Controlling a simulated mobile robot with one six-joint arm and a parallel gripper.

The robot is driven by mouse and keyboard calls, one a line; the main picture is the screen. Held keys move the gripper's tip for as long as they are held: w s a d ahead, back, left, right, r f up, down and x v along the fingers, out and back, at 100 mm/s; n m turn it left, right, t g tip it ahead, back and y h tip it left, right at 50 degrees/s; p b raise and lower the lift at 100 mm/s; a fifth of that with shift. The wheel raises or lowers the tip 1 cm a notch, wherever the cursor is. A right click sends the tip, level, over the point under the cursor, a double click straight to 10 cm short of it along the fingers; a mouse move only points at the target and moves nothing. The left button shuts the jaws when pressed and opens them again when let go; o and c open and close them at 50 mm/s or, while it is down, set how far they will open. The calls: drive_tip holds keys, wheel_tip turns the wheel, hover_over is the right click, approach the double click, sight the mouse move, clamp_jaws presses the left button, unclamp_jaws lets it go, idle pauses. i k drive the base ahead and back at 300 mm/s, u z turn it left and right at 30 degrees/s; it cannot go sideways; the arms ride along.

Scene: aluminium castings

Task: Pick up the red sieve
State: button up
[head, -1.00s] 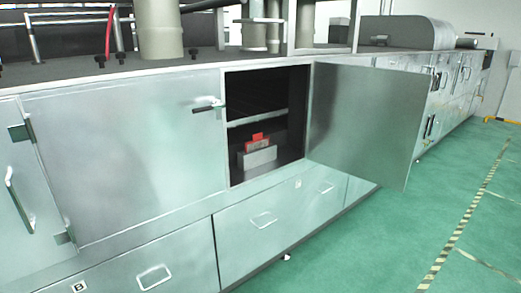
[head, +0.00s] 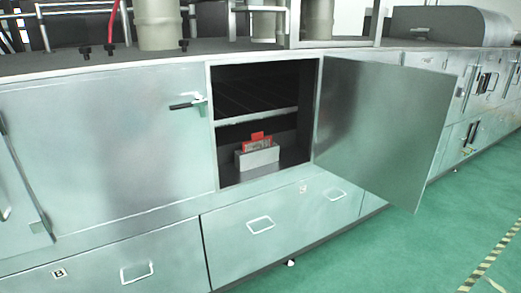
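A red piece (head: 257,141), which looks like the red sieve, shows inside the open cabinet. It stands upright in or just behind a light grey block (head: 258,160) on the cabinet floor. Its lower part is hidden by the block. The cabinet door (head: 385,125) is swung open to the right. My gripper is not in view.
A shelf (head: 262,115) crosses the cabinet opening above the red piece. The closed door (head: 100,150) with a black handle (head: 188,103) is to the left. Drawers (head: 275,230) lie below. Green floor (head: 400,255) is free at the right.

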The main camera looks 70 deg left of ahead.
sight(258, 141)
drive_tip(key=u, duration=0.05)
drive_tip(key=i, duration=0.85)
drive_tip(key=u, duration=0.85)
drive_tip(key=k, duration=0.25)
drive_tip(key=u, duration=2.95)
